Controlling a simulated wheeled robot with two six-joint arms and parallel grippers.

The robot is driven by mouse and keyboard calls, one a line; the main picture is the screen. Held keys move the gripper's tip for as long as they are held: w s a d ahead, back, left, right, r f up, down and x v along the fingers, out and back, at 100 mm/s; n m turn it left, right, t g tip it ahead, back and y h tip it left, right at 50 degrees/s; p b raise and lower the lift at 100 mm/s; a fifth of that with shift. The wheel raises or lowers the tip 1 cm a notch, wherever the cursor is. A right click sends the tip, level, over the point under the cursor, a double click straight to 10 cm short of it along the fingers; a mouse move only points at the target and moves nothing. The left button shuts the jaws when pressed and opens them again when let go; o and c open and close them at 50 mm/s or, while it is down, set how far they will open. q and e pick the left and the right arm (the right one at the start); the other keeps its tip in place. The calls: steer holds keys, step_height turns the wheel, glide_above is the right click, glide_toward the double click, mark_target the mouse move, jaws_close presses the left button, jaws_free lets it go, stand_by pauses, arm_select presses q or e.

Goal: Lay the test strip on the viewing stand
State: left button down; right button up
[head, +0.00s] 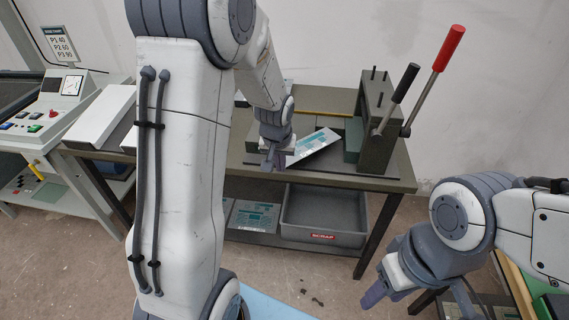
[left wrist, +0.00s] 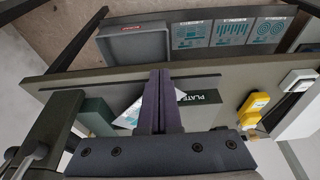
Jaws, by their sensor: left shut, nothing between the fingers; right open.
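A pale sheet with teal print (head: 316,146), perhaps the test strip, lies at a slant on the bench beside the lever press. It also shows partly in the left wrist view (left wrist: 129,115), with my fingers hiding some of it. My left gripper (head: 271,160) is shut and empty, just left of this sheet at the bench's front edge; its closed fingers (left wrist: 160,75) fill the middle of the left wrist view. I cannot tell whether they touch the sheet. White sloped panels (head: 101,114) at the left may be the viewing stand. My right gripper (head: 418,303) is open, at the lower right.
The press (head: 378,125) has a red-knobbed and a black lever. A grey scrap bin (head: 322,225) and printed sheets (head: 253,214) sit on the lower shelf. A control console (head: 50,112) stands far left. A yellow object (left wrist: 253,107) shows in the left wrist view.

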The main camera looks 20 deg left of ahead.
arm_select(q)
steer(key=w+a+f+p, duration=0.1)
steer(key=w+f+p, duration=0.1)
steer(key=w+f, duration=0.4)
steer(key=shift+a+f, duration=0.35)
steer(key=shift+f, duration=0.4)
arm_select(e)
steer(key=shift+r, duration=1.1)
